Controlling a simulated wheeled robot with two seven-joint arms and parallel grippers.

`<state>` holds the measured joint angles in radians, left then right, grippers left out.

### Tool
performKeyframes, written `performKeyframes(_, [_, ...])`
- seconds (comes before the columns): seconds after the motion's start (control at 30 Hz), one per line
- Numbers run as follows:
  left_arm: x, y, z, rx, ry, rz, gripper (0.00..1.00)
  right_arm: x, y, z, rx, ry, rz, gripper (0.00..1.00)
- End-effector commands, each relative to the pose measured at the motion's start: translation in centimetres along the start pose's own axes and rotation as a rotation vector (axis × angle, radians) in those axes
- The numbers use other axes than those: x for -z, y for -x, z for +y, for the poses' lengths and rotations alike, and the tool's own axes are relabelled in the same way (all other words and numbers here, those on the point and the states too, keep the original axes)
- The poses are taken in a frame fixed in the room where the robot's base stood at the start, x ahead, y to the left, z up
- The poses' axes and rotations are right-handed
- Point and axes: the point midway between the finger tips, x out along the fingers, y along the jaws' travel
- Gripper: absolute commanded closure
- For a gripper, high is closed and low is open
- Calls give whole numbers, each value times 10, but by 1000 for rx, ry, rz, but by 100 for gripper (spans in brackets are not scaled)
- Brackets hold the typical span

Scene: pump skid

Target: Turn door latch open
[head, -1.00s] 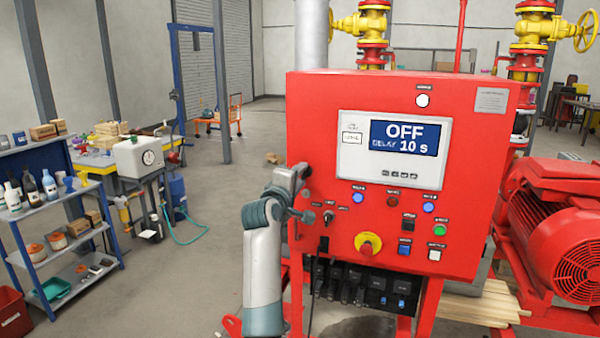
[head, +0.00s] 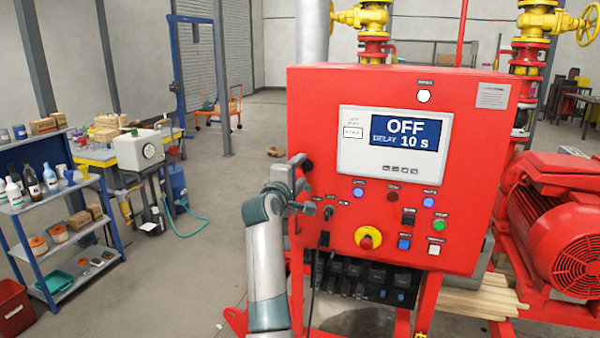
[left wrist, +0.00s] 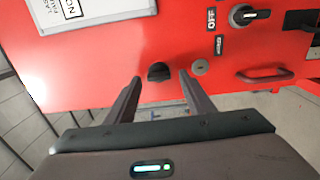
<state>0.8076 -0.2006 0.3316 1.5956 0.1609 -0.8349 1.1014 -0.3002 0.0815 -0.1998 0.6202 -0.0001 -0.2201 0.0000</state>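The red control cabinet (head: 330,110) stands ahead with its front panel facing me. In the left wrist view, the small black door latch (left wrist: 158,72) is on the red door (left wrist: 180,40), near the panel's edge. It also shows dark at the left edge of the panel in the head view (head: 308,165), partly covered by my gripper. My left gripper (left wrist: 160,79) is open, with one finger on either side of the latch. A gap shows between the latch and each finger; depth contact cannot be told. My right gripper is not in view.
A round keyhole lock (left wrist: 200,67) sits close beside one finger. A red motor (head: 560,230) stands at right; a blue shelf (head: 60,210) stands at left. Floor between shelf and cabinet is open.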

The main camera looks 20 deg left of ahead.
Motion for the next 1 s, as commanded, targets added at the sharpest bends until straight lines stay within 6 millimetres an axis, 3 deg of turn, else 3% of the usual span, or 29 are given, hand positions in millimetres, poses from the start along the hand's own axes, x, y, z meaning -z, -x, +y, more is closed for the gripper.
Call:
performKeyframes(0.47, [0, 14, -1, -2, -1, 0, 52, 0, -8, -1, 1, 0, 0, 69])
performKeyframes(0.67, [0, 39, -3, -2, 0, 0, 52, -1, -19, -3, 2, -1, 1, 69])
performKeyframes(1.0, [1, 98, -3, -3, -1, 2, 52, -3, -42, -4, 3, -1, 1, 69])
